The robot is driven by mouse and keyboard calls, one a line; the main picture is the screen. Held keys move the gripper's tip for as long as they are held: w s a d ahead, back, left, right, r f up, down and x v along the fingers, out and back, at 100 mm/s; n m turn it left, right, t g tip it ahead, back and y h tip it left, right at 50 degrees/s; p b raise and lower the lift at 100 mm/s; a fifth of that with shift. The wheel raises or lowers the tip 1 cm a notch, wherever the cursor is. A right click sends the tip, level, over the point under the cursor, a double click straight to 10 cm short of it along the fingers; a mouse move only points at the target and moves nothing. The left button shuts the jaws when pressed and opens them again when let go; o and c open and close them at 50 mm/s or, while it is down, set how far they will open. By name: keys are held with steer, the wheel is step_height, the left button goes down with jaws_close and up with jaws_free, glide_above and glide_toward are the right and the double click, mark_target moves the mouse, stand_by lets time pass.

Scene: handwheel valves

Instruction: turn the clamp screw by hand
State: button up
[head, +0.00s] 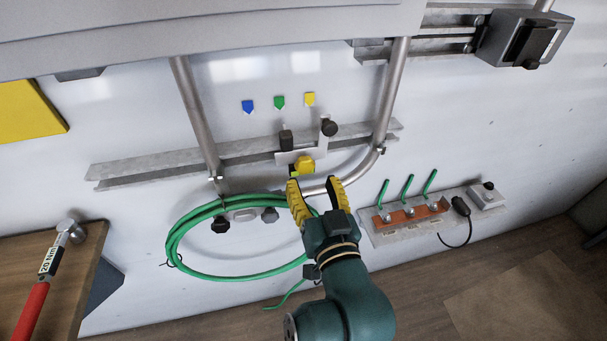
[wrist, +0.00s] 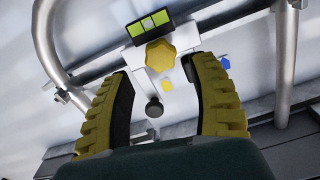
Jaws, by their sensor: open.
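A yellow lobed knob (head: 305,163), which looks like the clamp screw's head, sits on a pale bracket on the wall rail. In the wrist view the yellow knob (wrist: 160,54) shows just beyond my fingertips, beside a yellow-green spirit level (wrist: 150,27). My gripper (head: 314,186) has yellow ribbed fingers and is open and empty. It is just below the knob in the head view. In the wrist view my gripper (wrist: 162,78) spreads to either side of the bracket, and the knob is not between the pads. The screw's shaft is hidden.
Black knobs (head: 329,127) stick out near the bracket. A bent metal pipe (head: 383,110) runs around it on the right. A green hose coil (head: 177,243) hangs at lower left. A strip with green-handled valves (head: 409,212) is at right.

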mark_target(305, 167)
steer(key=shift+b+x, duration=0.3)
steer(key=shift+x, duration=2.2)
steer(key=shift+w, duration=0.1)
steer(key=c, duration=0.9)
steer(key=shift+o, duration=0.2)
